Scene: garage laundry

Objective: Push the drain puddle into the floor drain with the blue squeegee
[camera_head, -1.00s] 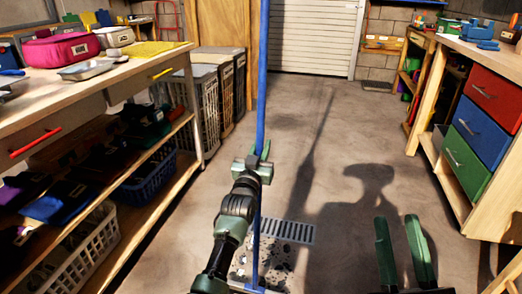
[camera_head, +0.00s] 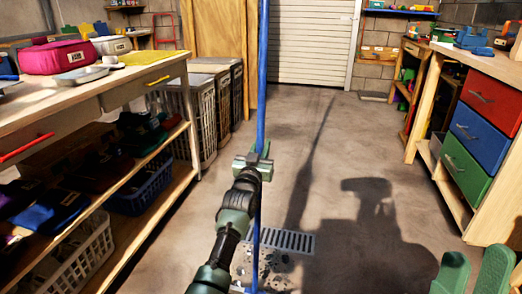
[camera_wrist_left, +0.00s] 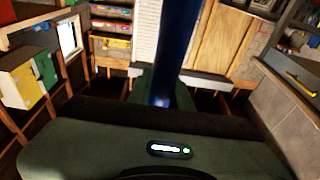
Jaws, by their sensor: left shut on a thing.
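The blue squeegee (camera_head: 261,110) stands nearly upright, its long pole running from the top of the head view to the floor. My left gripper (camera_head: 256,166) is shut on the pole about midway up; the pole also shows in the left wrist view (camera_wrist_left: 174,50). The squeegee head is mostly cut off at the bottom edge. The floor drain (camera_head: 296,243) is a grey slotted grate just right of the pole's lower end. The drain puddle (camera_head: 276,268), dark wet patches, lies on the near side of the grate. My right gripper (camera_head: 474,262) is open and empty at the lower right.
A wooden workbench (camera_head: 130,85) with shelves and baskets runs along the left. A cabinet with red, blue and green drawers (camera_head: 466,125) stands on the right. Laundry hampers (camera_head: 192,115) stand behind the left bench. The concrete floor between is clear up to the garage door (camera_head: 310,40).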

